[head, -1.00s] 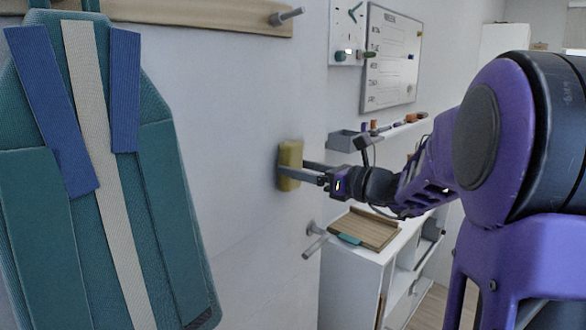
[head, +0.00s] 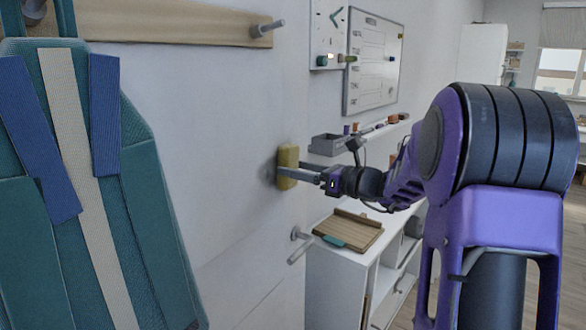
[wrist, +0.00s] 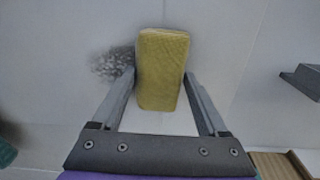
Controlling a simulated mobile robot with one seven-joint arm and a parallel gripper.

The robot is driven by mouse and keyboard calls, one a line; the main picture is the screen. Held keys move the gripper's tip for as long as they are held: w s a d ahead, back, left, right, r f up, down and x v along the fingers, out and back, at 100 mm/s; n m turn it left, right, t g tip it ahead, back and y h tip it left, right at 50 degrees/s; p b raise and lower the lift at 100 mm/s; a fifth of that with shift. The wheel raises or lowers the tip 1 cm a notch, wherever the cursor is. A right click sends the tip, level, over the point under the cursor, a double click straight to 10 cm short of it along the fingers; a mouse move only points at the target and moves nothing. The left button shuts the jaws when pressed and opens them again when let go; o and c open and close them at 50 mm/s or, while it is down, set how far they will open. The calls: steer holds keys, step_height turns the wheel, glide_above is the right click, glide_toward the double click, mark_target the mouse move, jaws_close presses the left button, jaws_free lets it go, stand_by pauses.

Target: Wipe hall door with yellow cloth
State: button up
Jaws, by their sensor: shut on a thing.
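The yellow cloth (head: 288,160) is a thick folded pad, upright at the white hall door (head: 225,150). My gripper (head: 287,173) is shut on it, with the two grey fingers on either side. In the wrist view the cloth (wrist: 162,65) stands between the fingertips (wrist: 160,84). It looks to be at the door's face, but I cannot tell how firmly it touches. A dark grey smudge (wrist: 113,62) marks the door just left of the cloth; it also shows faintly in the head view (head: 268,171). The door handle (head: 299,245) is below the cloth.
A teal backpack (head: 95,190) hangs close at the left, under a wooden peg rail (head: 170,24). Right of the door are a grey wall tray (head: 326,145), a whiteboard (head: 372,62) and a white shelf desk (head: 335,268) with a wooden board (head: 350,229).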

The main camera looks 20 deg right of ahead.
mark_target(299, 156)
steer(key=shift+w+d+p, duration=0.55)
steer(key=shift+w+d, duration=0.25)
steer(key=shift+d, duration=0.05)
steer(key=shift+s+a, duration=0.2)
steer(key=shift+s+a+b, duration=0.6)
steer(key=shift+s+a, duration=1.35)
steer(key=shift+a, duration=0.2)
steer(key=shift+s+a+b, duration=0.6)
steer(key=shift+s+a, duration=1.3)
steer(key=shift+a, duration=0.25)
steer(key=shift+r+p, duration=1.05)
steer(key=shift+r, duration=0.2)
steer(key=shift+w+d+f, duration=0.1)
steer(key=shift+w+d, duration=1.95)
steer(key=shift+d, duration=0.25)
steer(key=shift+w+d+f, duration=0.1)
steer(key=shift+w+d, duration=1.9)
steer(key=shift+d, duration=0.25)
steer(key=shift+a+r, duration=0.1)
